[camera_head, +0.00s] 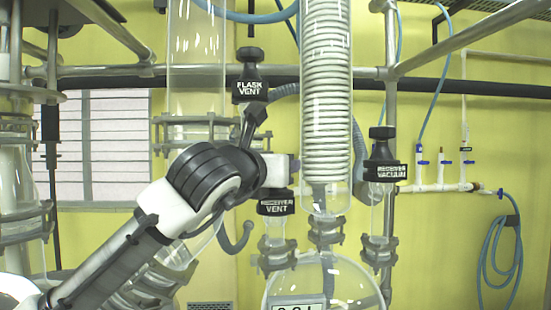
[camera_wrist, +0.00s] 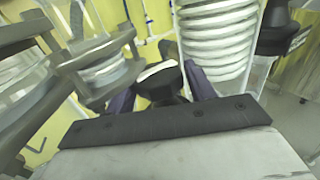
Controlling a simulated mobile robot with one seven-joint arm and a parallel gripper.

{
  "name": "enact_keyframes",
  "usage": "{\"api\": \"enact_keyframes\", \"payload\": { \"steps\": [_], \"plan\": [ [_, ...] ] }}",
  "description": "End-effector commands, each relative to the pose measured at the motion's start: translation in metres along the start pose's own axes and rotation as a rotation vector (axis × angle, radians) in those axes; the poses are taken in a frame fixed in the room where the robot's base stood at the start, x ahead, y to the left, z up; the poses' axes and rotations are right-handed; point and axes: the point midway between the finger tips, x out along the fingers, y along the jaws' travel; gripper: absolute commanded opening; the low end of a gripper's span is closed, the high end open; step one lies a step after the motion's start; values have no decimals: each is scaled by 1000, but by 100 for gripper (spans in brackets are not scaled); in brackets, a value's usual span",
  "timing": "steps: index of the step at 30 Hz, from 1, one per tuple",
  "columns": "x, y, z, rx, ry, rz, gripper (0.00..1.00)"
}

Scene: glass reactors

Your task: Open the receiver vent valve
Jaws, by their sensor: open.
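The receiver vent valve (camera_head: 277,208) has a black labelled collar on a glass stem above the round flask. My gripper (camera_head: 279,172) is just above that collar in the head view and hides the valve's upper part. In the wrist view, the two dark purple fingers of my gripper (camera_wrist: 160,88) are apart. A black valve part with a pale band (camera_wrist: 163,74) shows between them; it appears to be the receiver vent valve. I cannot tell whether either finger touches it.
The coiled glass condenser (camera_head: 326,100) stands close to the right of my gripper. The flask vent valve (camera_head: 249,85) is above, and the receiver vacuum valve (camera_head: 383,165) is to the right. Metal frame bars (camera_head: 450,40) and a glass column (camera_head: 197,90) crowd the area.

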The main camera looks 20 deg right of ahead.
Motion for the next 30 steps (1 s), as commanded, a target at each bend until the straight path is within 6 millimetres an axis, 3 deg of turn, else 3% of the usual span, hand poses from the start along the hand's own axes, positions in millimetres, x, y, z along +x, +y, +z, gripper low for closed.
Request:
{"api": "enact_keyframes", "payload": {
  "steps": [10,18,30],
  "plan": [
    [4,0,-1,-1,0,0,54],
    [4,0,0,-1,0,0,22],
    [4,-1,-1,5,0,99,22]
  ]
}}
